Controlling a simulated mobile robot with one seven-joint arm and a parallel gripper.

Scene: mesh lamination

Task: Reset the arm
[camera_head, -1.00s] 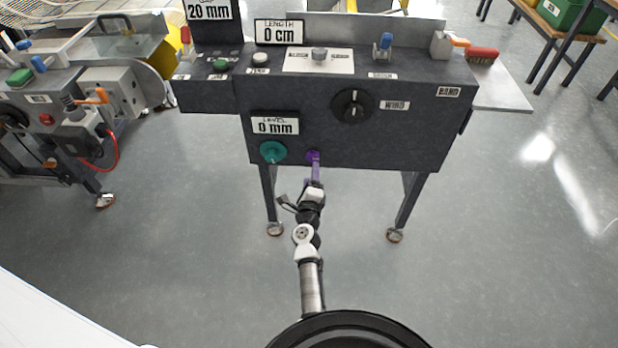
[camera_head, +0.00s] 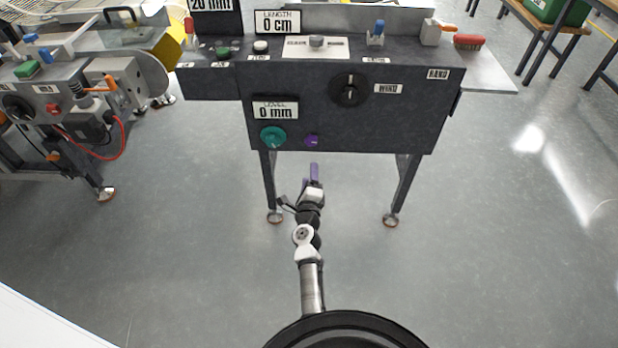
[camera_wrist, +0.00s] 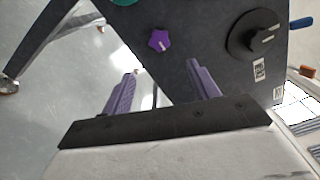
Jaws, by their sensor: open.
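My gripper (camera_head: 314,172) has purple fingers and is in front of the dark machine (camera_head: 350,125), below its front panel. In the wrist view my gripper (camera_wrist: 158,80) has its two fingers spread apart, with nothing between them. A purple star-shaped knob (camera_head: 312,141) is on the machine's front, apart from the fingers. It also shows in the wrist view (camera_wrist: 159,40), above and beyond the fingertips. My arm reaches forward from the bottom of the head view.
The front panel also carries a teal knob (camera_head: 272,136) under a "0 mm" level sign (camera_head: 275,107) and a black dial (camera_head: 349,89). Another machine (camera_head: 75,100) with a red cable stands at the left. The grey floor (camera_head: 500,240) at the right is clear.

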